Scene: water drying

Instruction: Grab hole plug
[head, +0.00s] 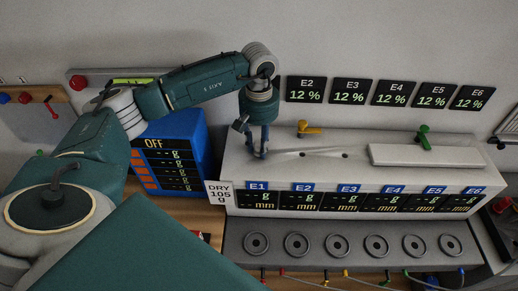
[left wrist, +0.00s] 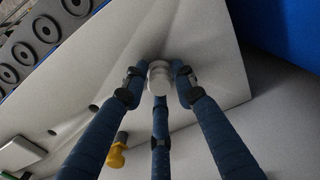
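A pale round hole plug (left wrist: 159,76) sits on the top of the long white box, seen in the left wrist view. My left gripper (left wrist: 159,88) has its three blue fingers spread around the plug, with gaps at the sides. The finger behind it is close, and I cannot tell whether it touches. In the head view my left gripper (head: 258,151) reaches down onto the left end of the white box (head: 235,160) and hides the plug. My right gripper is not in view.
A yellow valve handle (head: 309,129) and a green one (head: 424,136) stand on the box's back edge. A flat white cover (head: 425,155) lies on its right part. Small dark holes (head: 306,154) are in the top. A blue unit (head: 175,150) stands left.

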